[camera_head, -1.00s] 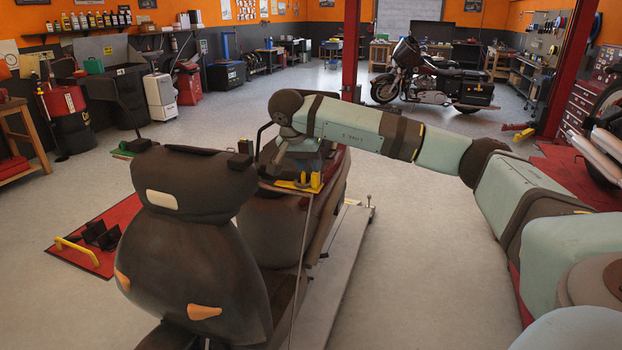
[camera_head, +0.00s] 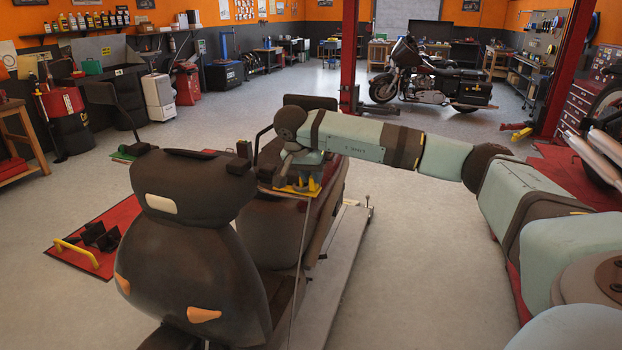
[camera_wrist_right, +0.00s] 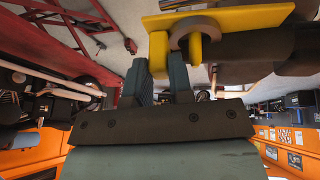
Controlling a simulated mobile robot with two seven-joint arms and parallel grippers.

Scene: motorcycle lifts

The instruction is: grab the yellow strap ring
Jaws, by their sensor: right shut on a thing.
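My right gripper (camera_head: 300,180) is at the dark motorcycle (camera_head: 195,265) in the middle of the head view, beside the yellow strap ring (camera_head: 298,190). In the right wrist view the fingers (camera_wrist_right: 163,82) of this gripper are close together on the lower end of a yellow piece (camera_wrist_right: 158,52). That yellow piece hangs below a yellow plate, next to a dull round ring. The contact is partly hidden behind the fingers. My left gripper is not in view.
The motorcycle stands on a pale lift platform (camera_head: 338,275). A red floor mat (camera_head: 85,255) with a dark wheel chock lies at left. A red post (camera_head: 349,55) and another motorcycle (camera_head: 430,82) stand further back. The grey floor at right centre is clear.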

